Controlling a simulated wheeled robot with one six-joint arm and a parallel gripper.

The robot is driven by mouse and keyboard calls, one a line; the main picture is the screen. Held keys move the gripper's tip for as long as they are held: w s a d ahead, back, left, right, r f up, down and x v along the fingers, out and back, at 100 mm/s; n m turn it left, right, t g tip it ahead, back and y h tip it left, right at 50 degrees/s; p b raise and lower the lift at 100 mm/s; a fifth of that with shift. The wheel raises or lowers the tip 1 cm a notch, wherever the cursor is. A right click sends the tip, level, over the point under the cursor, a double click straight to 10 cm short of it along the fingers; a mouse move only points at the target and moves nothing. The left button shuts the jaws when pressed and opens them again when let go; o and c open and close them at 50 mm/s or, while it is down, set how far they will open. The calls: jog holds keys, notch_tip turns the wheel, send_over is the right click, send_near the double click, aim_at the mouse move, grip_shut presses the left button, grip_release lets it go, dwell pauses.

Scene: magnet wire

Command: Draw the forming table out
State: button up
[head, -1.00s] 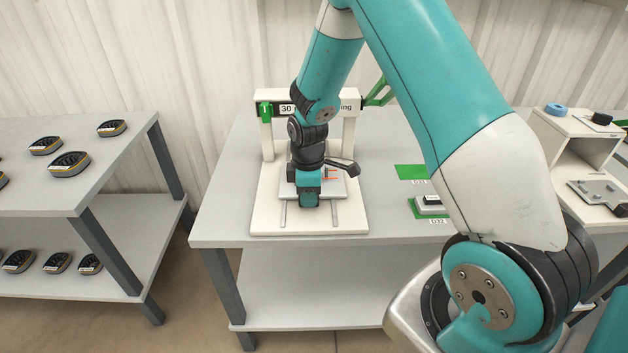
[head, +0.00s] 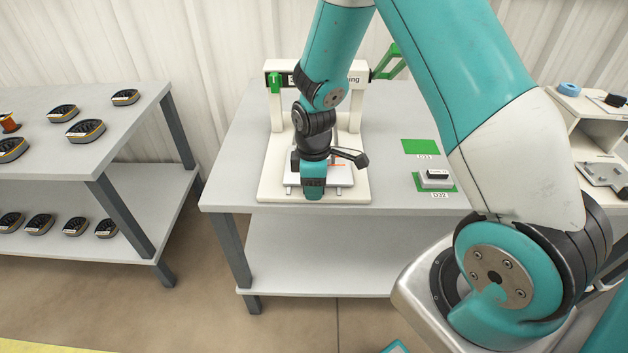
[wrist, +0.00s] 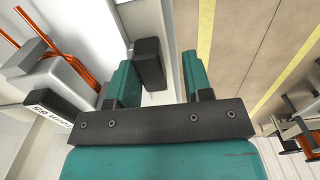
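The forming table is a pale flat plate (head: 341,178) on two rails at the front of the white press fixture (head: 267,188). An orange wire piece (head: 337,165) shows on it. My gripper (head: 313,190) is over the plate's front part and hides part of it. In the wrist view, the two teal fingers of my gripper (wrist: 160,75) stand apart, with a dark upright block (wrist: 150,64), looking like a handle, between them. The block is close to the left finger, with a gap to the right finger. A grey block with orange wires (wrist: 55,82) lies to the left.
The grey table (head: 400,192) bears green pads, an empty one (head: 420,147) and one holding a small block (head: 434,178). A left bench (head: 130,140) holds several black-and-yellow items. A white shelf unit (head: 590,130) stands right. Floor in front is open.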

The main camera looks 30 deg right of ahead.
jog(key=shift+w, duration=0.15)
jog(key=shift+r, duration=0.15)
jog(key=shift+d+r, duration=0.1)
jog(key=shift+r, duration=0.25)
notch_tip(320, 180, up, 16)
jog(key=p, duration=0.1)
jog(key=shift+r, duration=0.25)
